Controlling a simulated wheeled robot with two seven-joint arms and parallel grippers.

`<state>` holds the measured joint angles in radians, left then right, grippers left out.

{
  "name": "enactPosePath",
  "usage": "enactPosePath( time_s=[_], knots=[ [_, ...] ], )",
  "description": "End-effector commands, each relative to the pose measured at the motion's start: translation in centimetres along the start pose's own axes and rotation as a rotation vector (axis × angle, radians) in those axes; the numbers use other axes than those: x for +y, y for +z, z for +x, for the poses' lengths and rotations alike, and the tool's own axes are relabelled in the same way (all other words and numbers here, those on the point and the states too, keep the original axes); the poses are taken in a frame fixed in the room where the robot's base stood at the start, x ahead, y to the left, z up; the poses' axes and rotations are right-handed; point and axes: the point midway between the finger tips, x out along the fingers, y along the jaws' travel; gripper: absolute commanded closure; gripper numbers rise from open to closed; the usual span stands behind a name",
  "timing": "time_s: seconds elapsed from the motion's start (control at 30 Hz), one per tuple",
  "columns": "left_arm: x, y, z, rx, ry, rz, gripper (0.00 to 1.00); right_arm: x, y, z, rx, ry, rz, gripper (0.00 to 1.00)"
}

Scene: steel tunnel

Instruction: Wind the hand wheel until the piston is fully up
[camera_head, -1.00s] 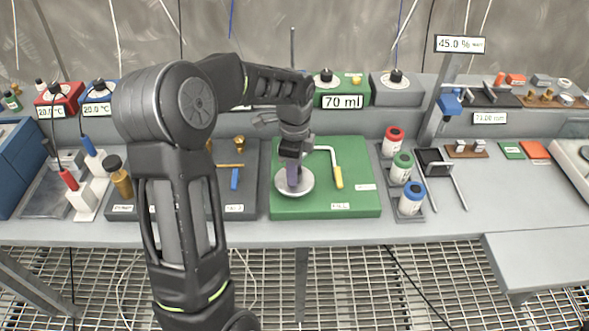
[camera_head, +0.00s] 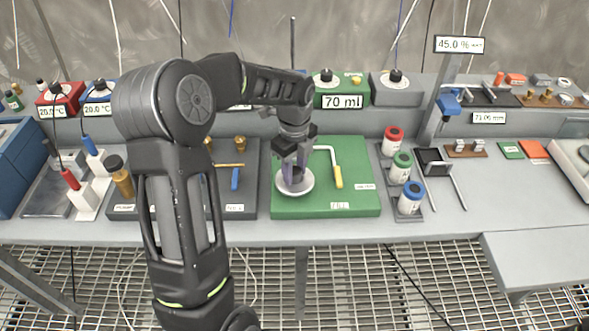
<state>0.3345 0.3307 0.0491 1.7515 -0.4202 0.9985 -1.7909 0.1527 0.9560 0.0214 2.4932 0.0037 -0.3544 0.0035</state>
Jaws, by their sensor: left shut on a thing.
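The hand wheel (camera_head: 295,187) is a pale grey disc on the left part of a green board (camera_head: 350,203) on the bench. My left gripper (camera_head: 294,172) points down over the wheel, shut on its upright handle, which the fingers mostly hide. A thin dark rod (camera_head: 292,42) stands upright behind my left arm; I cannot tell whether it belongs to the piston. A display reading 70 ml (camera_head: 342,102) is on a green box at the back. My right gripper is not in view.
A crank with a yellow grip (camera_head: 338,176) is on the green board, just right of the wheel. Red, green and blue-banded canisters (camera_head: 401,167) stand further right. A dark board (camera_head: 237,200) lies to the left. The bench's right front is clear.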

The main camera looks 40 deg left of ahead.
Motion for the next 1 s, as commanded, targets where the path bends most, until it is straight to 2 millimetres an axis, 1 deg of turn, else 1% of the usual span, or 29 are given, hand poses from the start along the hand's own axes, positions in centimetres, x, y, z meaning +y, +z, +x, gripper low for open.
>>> enactPosePath(
  time_s=[0.2,0.23,0.5,0.8,0.87,1.0],
  knots=[
    [-0.1,0.0,-0.1,-0.003,-0.004,0.003,1.00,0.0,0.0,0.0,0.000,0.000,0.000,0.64],
    [-0.1,0.0,-0.1,-0.003,-0.004,0.003,0.66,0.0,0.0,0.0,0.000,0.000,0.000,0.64],
    [-0.1,0.0,-0.1,-0.002,-0.001,0.001,0.45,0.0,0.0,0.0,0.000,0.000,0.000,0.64],
    [-0.1,0.0,-0.2,-0.002,-0.001,0.000,0.45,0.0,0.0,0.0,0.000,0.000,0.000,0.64],
    [-0.1,0.0,-0.6,-0.002,-0.002,0.000,0.45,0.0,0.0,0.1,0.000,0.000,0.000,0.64],
    [-0.1,0.1,-2.3,-0.003,-0.004,0.000,0.45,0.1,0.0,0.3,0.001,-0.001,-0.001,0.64]
  ],
)
